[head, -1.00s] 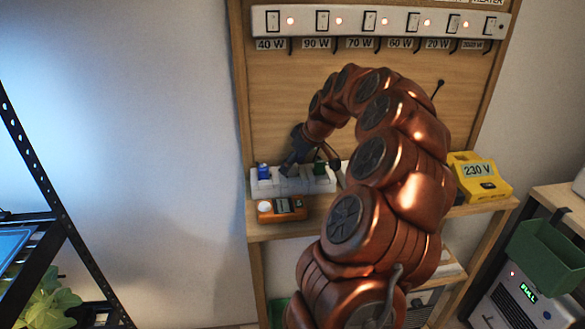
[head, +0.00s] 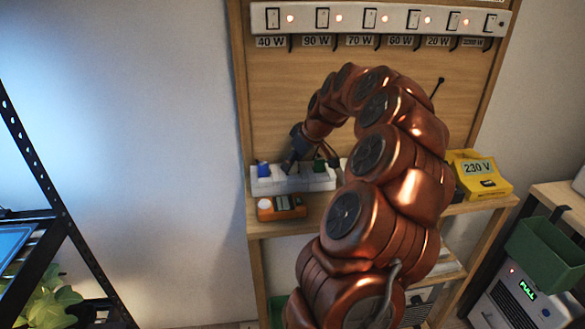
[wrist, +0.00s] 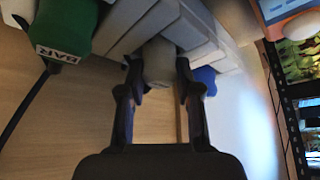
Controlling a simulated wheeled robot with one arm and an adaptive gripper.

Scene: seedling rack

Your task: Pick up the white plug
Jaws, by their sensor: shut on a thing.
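The white plug (wrist: 158,64) sits between the fingers of my gripper (wrist: 158,82) in the wrist view. The gripper is shut on it from both sides. The plug is against the white power strip (wrist: 120,30); I cannot tell whether its pins are still in a socket. In the head view my gripper (head: 289,162) is above the middle of the strip (head: 268,186), and the plug cannot be made out there.
A green plug (wrist: 66,26) marked BAR, with a black cable, and a blue plug (wrist: 205,78) flank the white plug. An orange device (head: 281,208) lies in front of the strip. A yellow 230 V box (head: 480,188) stands on the right.

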